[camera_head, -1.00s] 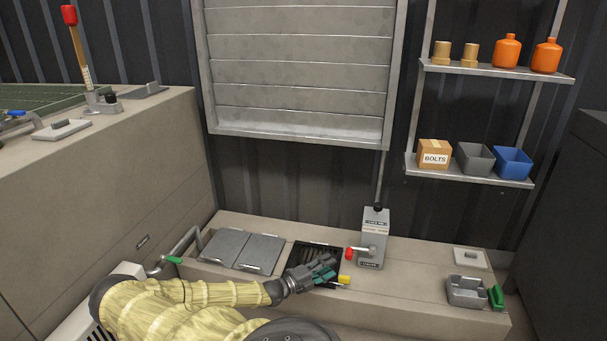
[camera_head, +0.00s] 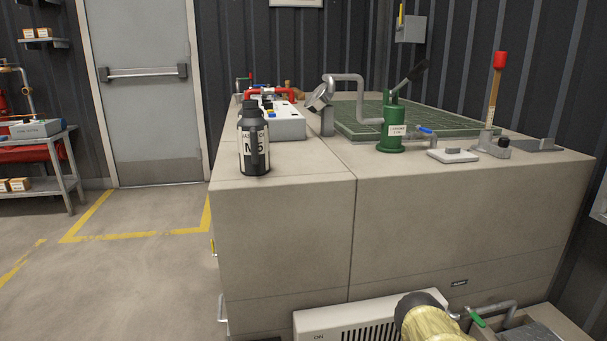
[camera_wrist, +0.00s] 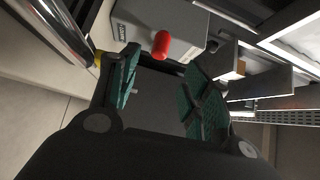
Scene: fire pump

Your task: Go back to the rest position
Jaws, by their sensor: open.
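My gripper (camera_wrist: 160,95) shows in the wrist view with its two green-padded fingers spread apart and nothing between them. Just beyond the fingertips is a grey box (camera_wrist: 160,22) with a red-tipped lever (camera_wrist: 161,44). I cannot tell the exact gap, but the lever tip lies outside the fingers. In the head view only a yellow-sleeved part of my arm (camera_head: 432,322) shows at the bottom; the gripper itself is out of that picture.
A beige bench (camera_head: 450,215) carries a black bottle (camera_head: 254,142), a green pump (camera_head: 390,127), a grey control box (camera_head: 278,122) and a red-topped lever (camera_head: 499,62). A white heater (camera_head: 345,322) stands low before it. Floor (camera_head: 130,270) at left is clear.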

